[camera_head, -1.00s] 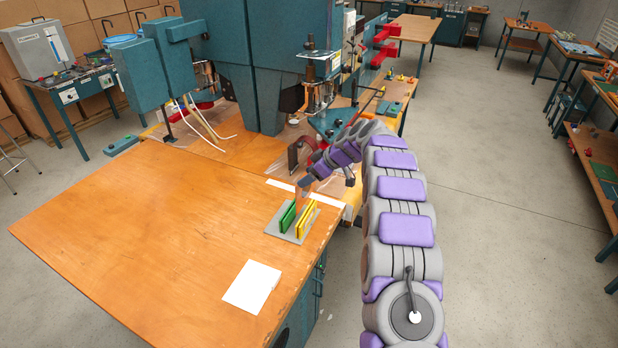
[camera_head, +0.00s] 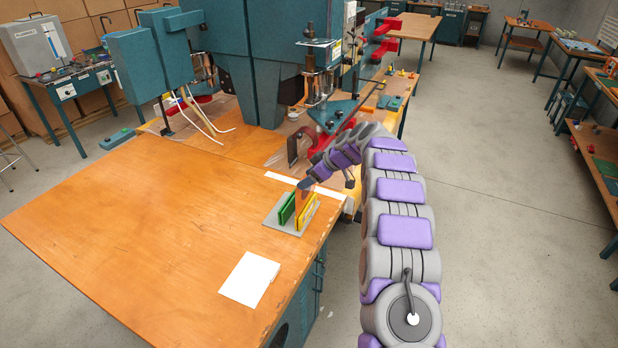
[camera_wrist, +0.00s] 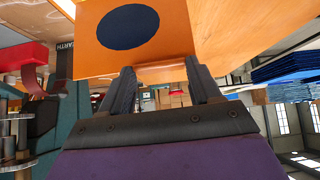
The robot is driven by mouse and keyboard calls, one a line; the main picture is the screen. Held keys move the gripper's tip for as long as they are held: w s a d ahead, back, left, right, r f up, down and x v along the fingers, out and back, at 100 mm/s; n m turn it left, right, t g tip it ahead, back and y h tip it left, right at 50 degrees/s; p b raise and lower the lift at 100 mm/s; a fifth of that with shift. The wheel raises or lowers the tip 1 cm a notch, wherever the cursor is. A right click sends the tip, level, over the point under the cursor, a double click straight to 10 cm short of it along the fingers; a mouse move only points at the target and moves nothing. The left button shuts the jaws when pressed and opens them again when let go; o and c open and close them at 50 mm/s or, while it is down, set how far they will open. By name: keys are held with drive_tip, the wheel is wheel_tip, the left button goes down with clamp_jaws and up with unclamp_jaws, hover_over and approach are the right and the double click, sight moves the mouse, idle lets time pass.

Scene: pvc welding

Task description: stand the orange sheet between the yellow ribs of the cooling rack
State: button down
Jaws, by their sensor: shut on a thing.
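The cooling rack is a grey base (camera_head: 273,222) with green ribs (camera_head: 287,210) on its left and yellow ribs (camera_head: 309,216) on its right. It stands near the right edge of the wooden table. My gripper (camera_head: 306,186) is just above the rack, shut on the orange sheet (camera_head: 301,203). The sheet hangs upright at the ribs, close to the yellow ones; I cannot tell whether its lower edge is between them. In the wrist view the sheet (camera_wrist: 170,30) bears a dark blue oval, and both fingers (camera_wrist: 160,72) grip its edge. The rack does not show clearly there.
A white sheet (camera_head: 249,278) lies on the table (camera_head: 130,235) in front of the rack. A white strip (camera_head: 290,180) lies just behind the rack. The teal welding machine (camera_head: 258,70) stands at the back. The table's left part is clear.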

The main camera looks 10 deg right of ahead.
drive_tip(key=b, duration=0.2)
hover_over(302, 198)
drive_tip(key=s+d, duration=0.2)
drive_tip(key=shift+w+d+f, duration=0.1)
drive_tip(key=shift+f, duration=1.1)
drive_tip(key=shift+w+f, duration=0.1)
drive_tip(key=shift+f, duration=2.2)
drive_tip(key=shift+c, duration=0.8)
unclamp_jaws()
drive_tip(key=p+v, duration=0.3)
drive_tip(key=v, duration=1.4)
drive_tip(key=shift+s, duration=0.1)
